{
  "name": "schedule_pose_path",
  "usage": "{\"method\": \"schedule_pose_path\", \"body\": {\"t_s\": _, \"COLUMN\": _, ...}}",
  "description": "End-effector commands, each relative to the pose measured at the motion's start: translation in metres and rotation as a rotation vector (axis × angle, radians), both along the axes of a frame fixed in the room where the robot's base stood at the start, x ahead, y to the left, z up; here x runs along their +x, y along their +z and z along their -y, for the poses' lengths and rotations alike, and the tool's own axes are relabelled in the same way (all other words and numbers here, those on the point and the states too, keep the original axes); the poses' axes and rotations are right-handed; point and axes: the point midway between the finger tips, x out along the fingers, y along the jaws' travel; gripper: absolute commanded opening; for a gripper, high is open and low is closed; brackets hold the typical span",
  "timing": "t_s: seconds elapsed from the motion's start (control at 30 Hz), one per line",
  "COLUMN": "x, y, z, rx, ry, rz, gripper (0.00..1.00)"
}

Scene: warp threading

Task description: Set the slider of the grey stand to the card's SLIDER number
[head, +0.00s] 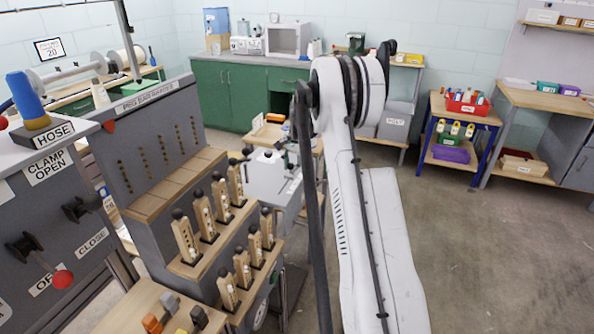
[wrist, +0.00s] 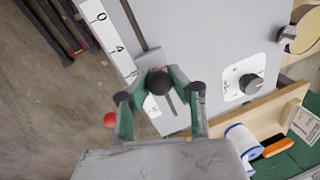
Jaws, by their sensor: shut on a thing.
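The grey stand's panel (wrist: 205,45) fills the upper middle of the wrist view. A straight slot runs down it beside a white number scale (wrist: 97,22), where 0 and 4 are readable; the lower marks are partly covered by my finger. A dark round slider knob (wrist: 160,82) sits in the slot beyond the 4. My gripper (wrist: 160,88) has its green fingers shut on this knob. In the head view a light grey body (head: 268,175), apparently the stand, is partly behind my arm, and my gripper is hidden or too small to tell. A card (head: 49,48) at upper left shows 20; its smaller writing is unreadable.
A round dial (wrist: 251,84) is right of the slot, and a wooden-edged tray with a white-blue spool (wrist: 242,138) lies below it. A red ball (wrist: 110,119) shows left of my fingers. The wooden peg rack (head: 215,225) stands near the left; floor at right is clear.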

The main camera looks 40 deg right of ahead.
Motion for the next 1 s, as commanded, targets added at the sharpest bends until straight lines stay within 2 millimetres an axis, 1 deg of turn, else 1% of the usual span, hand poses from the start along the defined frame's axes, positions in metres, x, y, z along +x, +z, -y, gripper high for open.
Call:
{"method": "schedule_pose_path", "body": {"t_s": 0.17, "x": -0.002, "y": 0.0, "z": 0.001, "rx": 0.0, "ry": -0.001, "rz": -0.002, "gripper": 0.0}}
{"method": "schedule_pose_path", "body": {"t_s": 0.2, "x": -0.002, "y": 0.0, "z": 0.001, "rx": 0.001, "ry": -0.001, "rz": -0.002, "gripper": 0.21}}
{"method": "schedule_pose_path", "body": {"t_s": 0.37, "x": -0.002, "y": 0.0, "z": 0.001, "rx": 0.0, "ry": -0.002, "rz": -0.002, "gripper": 0.42}}
{"method": "schedule_pose_path", "body": {"t_s": 0.63, "x": -0.002, "y": 0.001, "z": 0.001, "rx": 0.0, "ry": -0.002, "rz": -0.001, "gripper": 0.42}}
{"method": "schedule_pose_path", "body": {"t_s": 0.73, "x": -0.003, "y": 0.007, "z": 0.001, "rx": 0.0, "ry": -0.002, "rz": -0.001, "gripper": 0.42}}
{"method": "schedule_pose_path", "body": {"t_s": 0.87, "x": -0.006, "y": 0.024, "z": 0.002, "rx": 0.0, "ry": -0.002, "rz": -0.001, "gripper": 0.42}}
{"method": "schedule_pose_path", "body": {"t_s": 1.0, "x": -0.012, "y": 0.051, "z": 0.004, "rx": 0.0, "ry": -0.003, "rz": -0.001, "gripper": 0.42}}
